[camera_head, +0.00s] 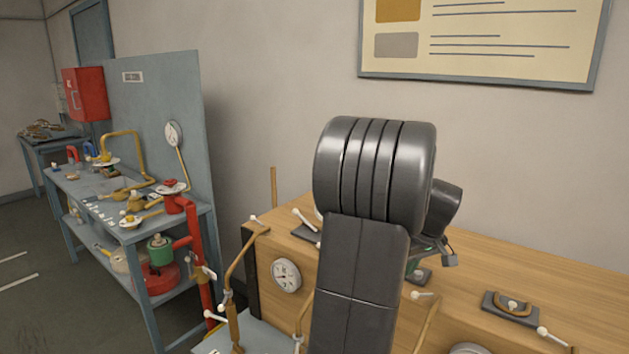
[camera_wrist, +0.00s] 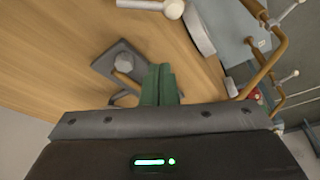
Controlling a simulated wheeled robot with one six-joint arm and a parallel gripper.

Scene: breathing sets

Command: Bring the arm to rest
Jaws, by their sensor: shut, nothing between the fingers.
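My gripper (camera_wrist: 158,84) shows in the wrist view with its two green fingers together and nothing between them. It is above the wooden top of a bench (camera_wrist: 50,50). A dark grey plate with a round grey knob (camera_wrist: 124,62) lies just left of the fingers; I cannot tell whether they touch it. In the head view my dark arm stands raised in the middle and bends over the wooden bench (camera_head: 480,275). It hides most of my gripper there.
A brass pipe (camera_wrist: 262,75) and white-knobbed levers (camera_wrist: 170,8) stand close by in the wrist view. In the head view a gauge (camera_head: 286,275) is on the bench front and a brass handle (camera_head: 513,307) lies right. A cluttered blue-grey workbench (camera_head: 70,205) stands left.

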